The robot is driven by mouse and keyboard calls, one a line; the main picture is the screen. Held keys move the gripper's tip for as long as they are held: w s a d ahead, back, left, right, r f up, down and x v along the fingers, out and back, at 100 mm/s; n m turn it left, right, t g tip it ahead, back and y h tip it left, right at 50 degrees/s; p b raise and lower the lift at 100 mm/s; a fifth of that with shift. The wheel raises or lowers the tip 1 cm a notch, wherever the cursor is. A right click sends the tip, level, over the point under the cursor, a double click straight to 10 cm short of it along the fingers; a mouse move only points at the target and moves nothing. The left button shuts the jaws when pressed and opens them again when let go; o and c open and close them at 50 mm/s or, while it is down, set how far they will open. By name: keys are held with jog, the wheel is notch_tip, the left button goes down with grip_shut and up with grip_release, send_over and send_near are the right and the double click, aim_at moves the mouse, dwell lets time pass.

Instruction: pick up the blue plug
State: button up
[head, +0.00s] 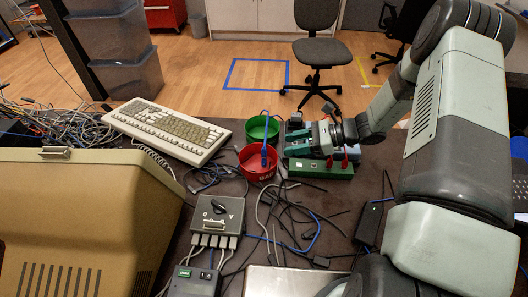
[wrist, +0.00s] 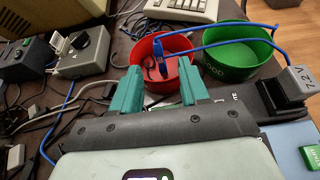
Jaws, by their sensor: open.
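The blue plug (head: 264,152) stands roughly upright in the red bowl (head: 250,172), with its thin blue cable rising from it in the head view. In the wrist view the blue plug (wrist: 161,62) shows inside the red bowl (wrist: 148,46), just beyond the gap between my fingertips. My gripper (wrist: 160,84) has its two teal fingers spread apart with nothing between them. In the head view my gripper (head: 286,144) is just right of the red bowl, pointing left toward it.
A green bowl (head: 262,128) stands behind the red one, with blue cable crossing it in the wrist view. A green box (head: 321,169) lies below my gripper. A grey adapter (wrist: 296,86) is to its right. A keyboard (head: 167,130), a switch box (head: 215,218) and tangled cables surround the bowls.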

aim_at(263, 151)
jog(key=x, duration=0.9)
jog(key=shift+s+a+f, duration=0.2)
jog(key=shift+a+f, duration=0.05)
jog(key=shift+a, duration=0.05)
grip_shut()
